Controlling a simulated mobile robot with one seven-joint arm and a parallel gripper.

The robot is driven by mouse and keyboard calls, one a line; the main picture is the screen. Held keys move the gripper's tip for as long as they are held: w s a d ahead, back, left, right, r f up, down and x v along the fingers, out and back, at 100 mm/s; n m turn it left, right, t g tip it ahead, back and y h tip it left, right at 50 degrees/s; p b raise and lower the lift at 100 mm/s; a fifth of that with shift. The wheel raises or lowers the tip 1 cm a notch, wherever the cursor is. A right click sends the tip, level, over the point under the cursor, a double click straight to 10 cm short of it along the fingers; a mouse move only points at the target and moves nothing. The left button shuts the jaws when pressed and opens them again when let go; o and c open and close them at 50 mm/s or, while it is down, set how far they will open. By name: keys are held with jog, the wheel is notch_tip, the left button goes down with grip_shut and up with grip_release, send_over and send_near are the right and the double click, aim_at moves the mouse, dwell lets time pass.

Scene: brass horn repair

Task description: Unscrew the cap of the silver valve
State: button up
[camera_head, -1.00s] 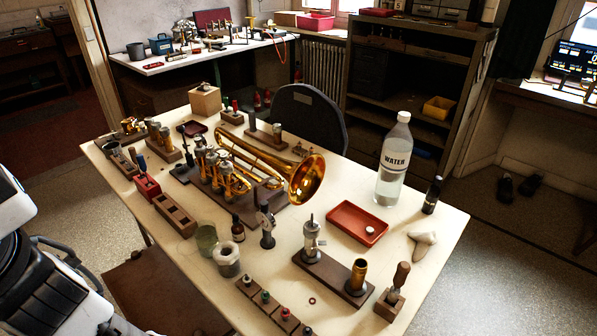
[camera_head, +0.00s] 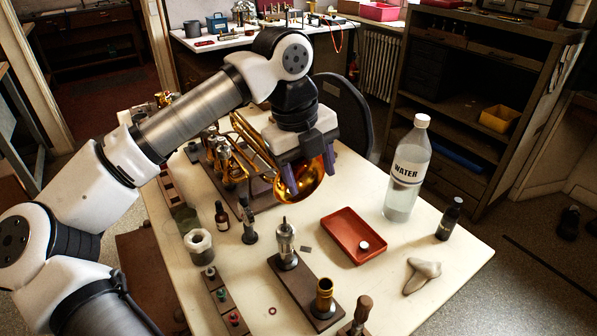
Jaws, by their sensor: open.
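The silver valve (camera_head: 287,246) stands upright on a dark wooden base (camera_head: 306,287) near the front middle of the table. Its narrow top with the cap (camera_head: 285,226) points up and nothing covers it. My gripper (camera_head: 311,178) is open and points down, above and behind the valve in the picture, in front of the horn's bell. Its fingers are apart with nothing between them, and it is clear of the valve.
The brass horn (camera_head: 322,188) lies behind. A dark bottle (camera_head: 222,216) stands left.

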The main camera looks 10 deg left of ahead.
jog(key=n+y, duration=0.2)
send_over(287, 230)
jog(key=f, duration=0.2)
jog(key=shift+g, duration=0.5)
notch_tip(287, 230, down, 14)
jog(key=shift+s+r+p, duration=0.1)
jog(key=shift+r+p, duration=0.1)
jog(key=shift+p, duration=0.95)
jog(key=c, duration=1.1)
jog(key=shift+f+n+b, duration=0.1)
jog(key=shift+n+b, duration=0.35)
jog(key=shift+n, duration=0.15)
jog(key=shift+c, duration=0.2)
jog(key=n+b, duration=0.2)
jog(key=n, duration=0.1)
jog(key=shift+n, duration=0.6)
jog(key=shift+r, duration=0.2)
